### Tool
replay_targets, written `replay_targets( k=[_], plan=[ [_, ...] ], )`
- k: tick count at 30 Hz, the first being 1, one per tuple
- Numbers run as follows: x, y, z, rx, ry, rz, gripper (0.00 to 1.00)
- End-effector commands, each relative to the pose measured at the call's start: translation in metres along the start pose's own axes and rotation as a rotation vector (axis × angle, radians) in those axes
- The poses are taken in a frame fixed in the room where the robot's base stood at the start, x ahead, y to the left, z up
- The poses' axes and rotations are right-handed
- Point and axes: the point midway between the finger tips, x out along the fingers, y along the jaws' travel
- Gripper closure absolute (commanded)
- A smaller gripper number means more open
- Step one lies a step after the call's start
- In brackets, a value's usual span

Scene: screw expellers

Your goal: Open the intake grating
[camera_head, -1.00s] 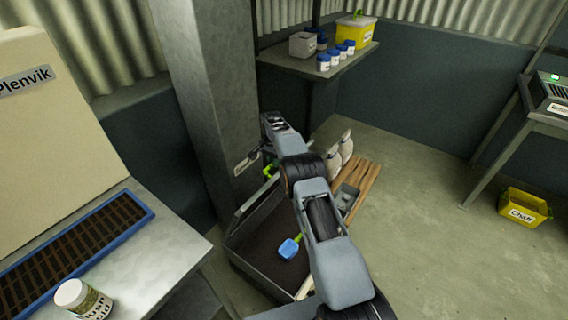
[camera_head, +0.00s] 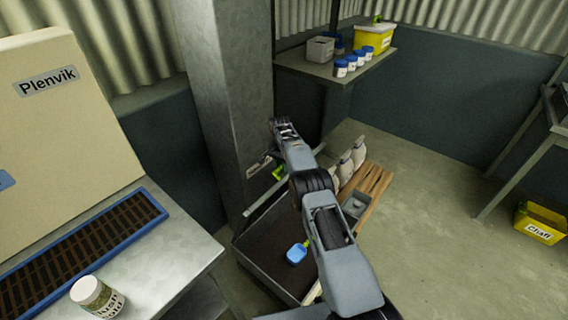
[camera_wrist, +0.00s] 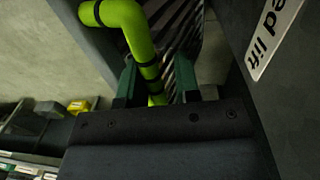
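The grating shows in the wrist view as dark slats (camera_wrist: 181,25) behind a thick yellow-green bent handle (camera_wrist: 130,20). In the head view a thin grey bar (camera_head: 262,200), apparently the grating's frame seen edge-on, slants above an open dark bin (camera_head: 270,255). The yellow-green handle (camera_head: 279,172) shows beside my arm. My gripper (camera_wrist: 157,82) has its green fingers apart, one on each side of the handle. A gap shows beside the handle, so it does not look clamped. In the head view my arm hides much of the fingers and grating.
A blue scoop (camera_head: 297,253) lies in the bin. A grey column (camera_head: 230,110) rises close behind my gripper. A table (camera_head: 150,265) with a jar (camera_head: 97,296) is at left. Open floor lies right.

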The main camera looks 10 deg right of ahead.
Motion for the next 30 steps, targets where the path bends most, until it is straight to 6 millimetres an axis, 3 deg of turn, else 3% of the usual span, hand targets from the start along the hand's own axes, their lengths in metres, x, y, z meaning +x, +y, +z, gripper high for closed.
replay_targets(
  k=[4, 14, 30],
  plan=[
    [-0.003, 0.003, -0.005, 0.007, 0.004, -0.004, 0.58],
    [-0.015, 0.003, -0.006, 0.008, 0.008, -0.007, 0.58],
    [-0.111, 0.009, -0.007, 0.014, 0.005, -0.004, 0.58]
  ],
)
